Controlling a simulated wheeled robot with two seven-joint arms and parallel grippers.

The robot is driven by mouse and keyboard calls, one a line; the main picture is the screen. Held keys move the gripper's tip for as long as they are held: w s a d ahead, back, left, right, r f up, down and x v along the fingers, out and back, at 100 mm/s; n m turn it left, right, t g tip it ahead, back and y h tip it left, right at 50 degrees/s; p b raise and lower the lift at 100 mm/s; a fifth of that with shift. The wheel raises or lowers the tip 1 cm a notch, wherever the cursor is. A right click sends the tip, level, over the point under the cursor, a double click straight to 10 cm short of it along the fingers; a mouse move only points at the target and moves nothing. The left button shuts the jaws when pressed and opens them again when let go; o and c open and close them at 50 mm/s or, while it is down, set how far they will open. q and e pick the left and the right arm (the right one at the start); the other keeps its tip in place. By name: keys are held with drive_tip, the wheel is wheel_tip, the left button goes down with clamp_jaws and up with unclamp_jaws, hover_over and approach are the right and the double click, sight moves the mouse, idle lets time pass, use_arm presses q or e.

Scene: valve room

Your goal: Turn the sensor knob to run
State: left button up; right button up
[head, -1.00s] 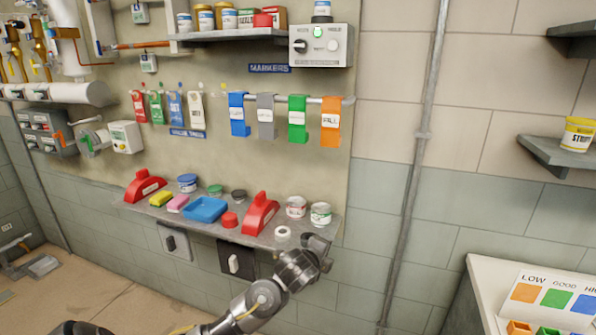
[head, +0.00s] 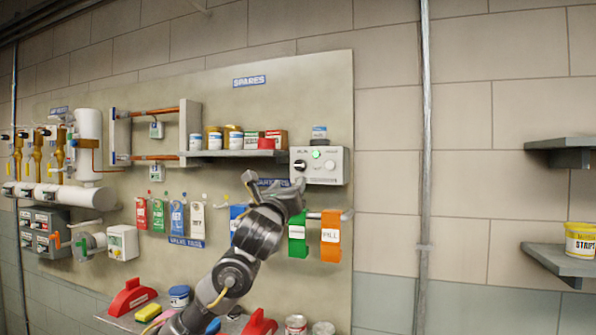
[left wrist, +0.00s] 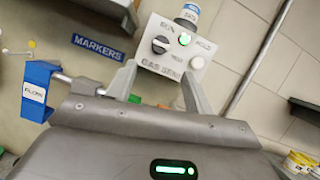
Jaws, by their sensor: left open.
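The sensor box (head: 336,178) is a pale grey box at the right of the panel, with a lit green light on its face. Its black knob (head: 299,165) is at the left of that face. In the left wrist view the box (left wrist: 181,67) reads "GAS SENSOR", and the black knob (left wrist: 161,44) lies just beyond the fingertips. I cannot tell exactly where the knob points. My left gripper (head: 272,182) is open and empty, just below and left of the box, apart from the knob. Its two fingers also show in the left wrist view (left wrist: 158,72). My right gripper is not in view.
A shelf (head: 238,153) with cans and boxes stands left of the sensor box, and a jar (head: 319,133) sits on top of the box. Below, a rail holds the green (head: 298,234) and orange (head: 331,236) markers. The wall to the right is clear up to a pipe (head: 426,180).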

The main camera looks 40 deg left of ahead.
sight(299, 168)
use_arm(q)
drive_tip(key=p+x, duration=0.5)
drive_tip(key=x, duration=0.3)
drive_tip(key=shift+w+r, duration=0.3)
drive_tip(key=shift+x, duration=0.75)
drive_tip(key=shift+a+f, duration=0.1)
drive_tip(key=shift+f, duration=0.05)
drive_tip(key=c, duration=1)
